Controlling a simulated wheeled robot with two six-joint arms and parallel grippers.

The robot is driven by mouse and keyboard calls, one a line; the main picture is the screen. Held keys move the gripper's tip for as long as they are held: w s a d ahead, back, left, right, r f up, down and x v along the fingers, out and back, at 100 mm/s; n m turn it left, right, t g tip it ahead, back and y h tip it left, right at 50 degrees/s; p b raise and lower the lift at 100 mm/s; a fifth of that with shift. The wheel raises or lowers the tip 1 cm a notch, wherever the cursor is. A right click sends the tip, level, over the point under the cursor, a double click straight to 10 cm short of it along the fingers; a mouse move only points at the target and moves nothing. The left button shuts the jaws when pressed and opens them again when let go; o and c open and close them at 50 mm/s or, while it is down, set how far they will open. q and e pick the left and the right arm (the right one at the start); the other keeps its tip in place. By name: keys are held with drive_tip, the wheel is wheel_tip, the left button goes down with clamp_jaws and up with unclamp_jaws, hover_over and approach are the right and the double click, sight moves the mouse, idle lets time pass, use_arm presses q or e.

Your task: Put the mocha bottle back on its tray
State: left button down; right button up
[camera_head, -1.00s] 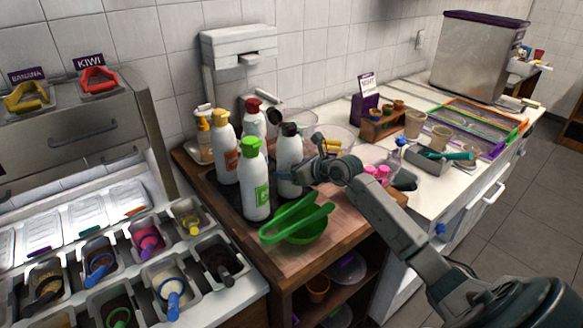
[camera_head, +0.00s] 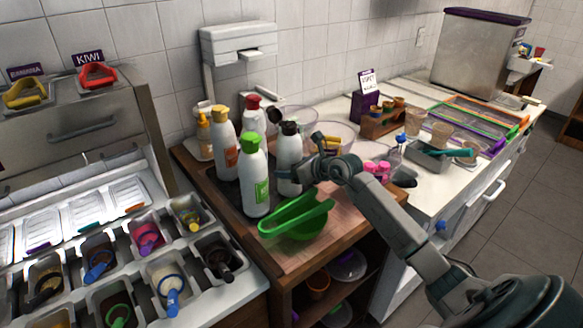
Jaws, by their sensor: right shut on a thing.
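A white bottle with a black cap (camera_head: 289,165) stands upright at the right of a group of bottles; I take it to be the mocha bottle, though no label reads clearly. My right gripper (camera_head: 304,172) is shut on its right side, and its fingers are partly hidden. The dark tray (camera_head: 229,190) lies under the bottles and is mostly covered by them. The black-capped bottle is at the tray's right edge; its base is partly hidden behind the green tongs, so I cannot tell whether it touches. My left gripper is not in view.
A green-capped bottle (camera_head: 255,178), a yellow-capped bottle (camera_head: 224,145) and a red-capped bottle (camera_head: 253,118) stand close by. A green bowl with tongs (camera_head: 297,218) sits just in front. Clear bowls (camera_head: 332,138) stand behind my gripper. Topping bins fill the lower left.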

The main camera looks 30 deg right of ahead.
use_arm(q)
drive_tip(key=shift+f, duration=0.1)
use_arm(e)
drive_tip(key=o, duration=1)
drive_tip(key=shift+a, duration=0.1)
drive_tip(key=shift+o, duration=0.2)
drive_tip(key=shift+s+f, duration=0.1)
drive_tip(key=shift+f, duration=0.1)
drive_tip(key=shift+b+v, duration=1.2)
drive_tip(key=shift+v, duration=4.2)
use_arm(q)
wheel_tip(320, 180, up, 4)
drive_tip(key=p, duration=0.6)
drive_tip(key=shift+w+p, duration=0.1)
drive_tip(key=shift+p, duration=0.2)
use_arm(e)
wheel_tip(320, 180, up, 9)
drive_tip(key=shift+r, duration=0.15)
